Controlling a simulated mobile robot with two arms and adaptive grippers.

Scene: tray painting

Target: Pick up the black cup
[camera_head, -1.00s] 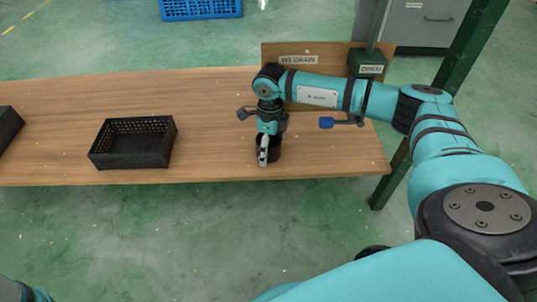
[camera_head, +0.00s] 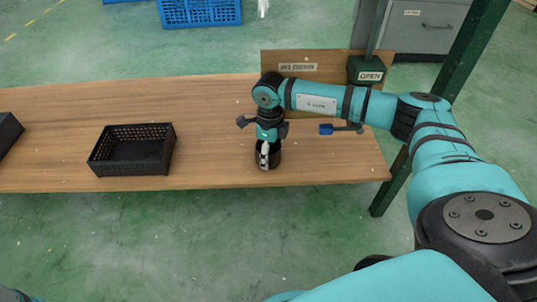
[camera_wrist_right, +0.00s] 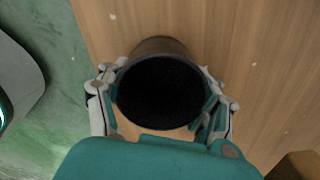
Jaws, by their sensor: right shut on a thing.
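The black cup (camera_head: 274,158) stands near the front edge of the wooden table, toward its right end, partly hidden by my gripper. My right gripper (camera_head: 265,156) points down at it from above. In the right wrist view the cup's dark round opening (camera_wrist_right: 160,92) fills the middle. The fingers of my right gripper (camera_wrist_right: 162,105) lie against both sides of the cup, shut on it. I cannot tell whether the cup is clear of the table. My left gripper is not in view.
A black perforated basket (camera_head: 133,150) sits on the wooden table (camera_head: 215,120) left of the cup, with bare tabletop between. Another dark box (camera_head: 8,130) is at the left edge. A blue-handled item (camera_head: 327,129) lies behind my right arm. A green post (camera_head: 455,90) stands right.

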